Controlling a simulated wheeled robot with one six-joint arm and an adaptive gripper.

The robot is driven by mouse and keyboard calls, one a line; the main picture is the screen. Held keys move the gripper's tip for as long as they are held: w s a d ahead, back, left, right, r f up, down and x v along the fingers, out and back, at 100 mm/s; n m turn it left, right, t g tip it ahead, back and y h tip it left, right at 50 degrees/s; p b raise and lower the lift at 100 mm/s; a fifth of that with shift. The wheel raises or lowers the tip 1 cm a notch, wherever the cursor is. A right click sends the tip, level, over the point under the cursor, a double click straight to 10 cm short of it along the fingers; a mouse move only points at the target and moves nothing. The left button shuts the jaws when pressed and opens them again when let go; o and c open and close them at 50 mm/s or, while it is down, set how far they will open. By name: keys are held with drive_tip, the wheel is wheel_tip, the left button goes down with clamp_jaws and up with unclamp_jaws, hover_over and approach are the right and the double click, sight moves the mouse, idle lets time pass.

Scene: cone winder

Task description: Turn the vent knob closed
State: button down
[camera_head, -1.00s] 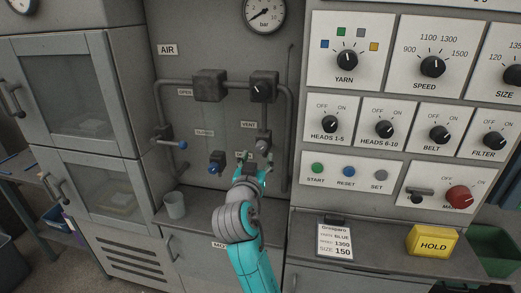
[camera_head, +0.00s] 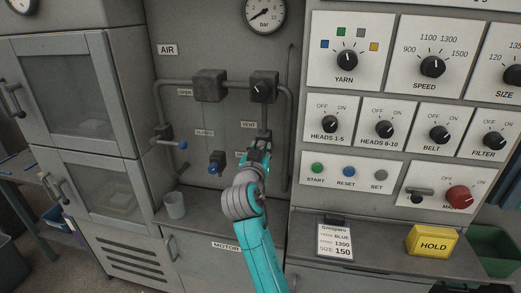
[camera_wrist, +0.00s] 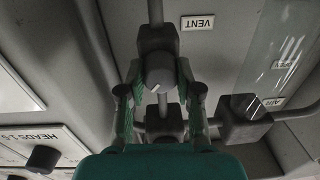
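The vent knob is a small dark knob on the pipe beside the VENT label (camera_head: 249,125). In the head view my gripper (camera_head: 259,149) is in front of it and mostly hides it. The wrist view, upside down, shows the vent knob (camera_wrist: 159,74) with a short white mark on its face. My gripper (camera_wrist: 159,85) is open there, with one finger on each side of the knob. Small gaps seem to show beside it; firm contact cannot be told. The VENT label (camera_wrist: 198,22) also shows in the wrist view.
A black knob on a pipe block (camera_head: 262,88) is above my gripper, and another pipe block (camera_head: 209,86) is up-left. A blue knob (camera_head: 214,168) sits lower left, and a blue-tipped lever (camera_head: 181,145) farther left. A cup (camera_head: 174,204) stands on the ledge.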

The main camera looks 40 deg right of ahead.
drive_tip(key=shift+n, duration=0.4)
drive_tip(key=n, duration=0.3)
drive_tip(key=shift+n, duration=0.3)
drive_tip(key=n, duration=0.4)
drive_tip(key=shift+w+n, duration=0.1)
drive_tip(key=shift+n, duration=0.2)
drive_tip(key=n, duration=0.4)
drive_tip(key=shift+a+g, duration=0.1)
drive_tip(key=shift+g, duration=0.2)
drive_tip(key=shift+n, duration=1.9)
drive_tip(key=c, duration=0.8)
unclamp_jaws()
